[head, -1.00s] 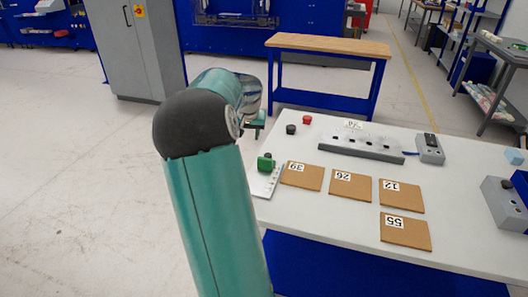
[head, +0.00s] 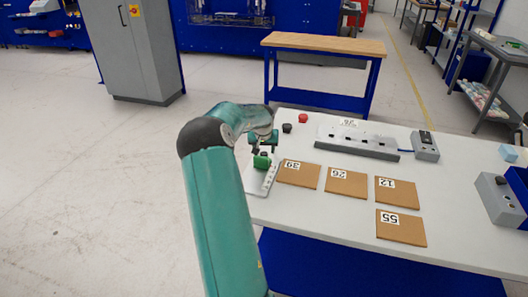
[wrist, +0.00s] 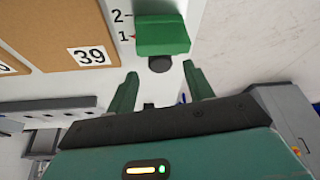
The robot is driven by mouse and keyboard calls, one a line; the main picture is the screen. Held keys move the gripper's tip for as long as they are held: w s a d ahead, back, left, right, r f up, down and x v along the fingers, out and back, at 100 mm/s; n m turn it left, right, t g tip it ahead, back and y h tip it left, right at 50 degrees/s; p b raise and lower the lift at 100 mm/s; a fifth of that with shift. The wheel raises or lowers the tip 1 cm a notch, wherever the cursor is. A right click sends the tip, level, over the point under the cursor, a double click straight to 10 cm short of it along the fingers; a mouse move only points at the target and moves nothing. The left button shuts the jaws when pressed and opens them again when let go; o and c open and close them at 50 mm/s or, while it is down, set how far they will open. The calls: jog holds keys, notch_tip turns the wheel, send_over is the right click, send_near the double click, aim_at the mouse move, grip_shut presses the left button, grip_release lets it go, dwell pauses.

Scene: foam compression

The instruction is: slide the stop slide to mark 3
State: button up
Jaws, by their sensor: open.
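The stop slide is a green block (head: 262,161) on a pale plate (head: 262,181) at the table's left edge. In the wrist view, the green block (wrist: 162,38) has a small dark round knob (wrist: 160,65) on its near side. Printed marks 1 and 2 show left of the block, and a small red pointer sits at mark 1. Mark 3 is not readable. My gripper (head: 263,144) is just behind the block in the head view. In the wrist view, my gripper (wrist: 161,80) is open and empty, its green fingers apart on either side of the knob's line.
Brown foam pads labelled 39 (head: 298,173), 26 (head: 346,183), 12 (head: 398,191) and 55 (head: 401,228) lie right of the plate. A grey block fixture (head: 357,150), a black knob (head: 287,128) and a red knob (head: 303,118) stand behind. Table space at front is clear.

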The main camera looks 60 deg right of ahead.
jog(key=shift+x, duration=1.05)
jog(key=shift+c, duration=0.4)
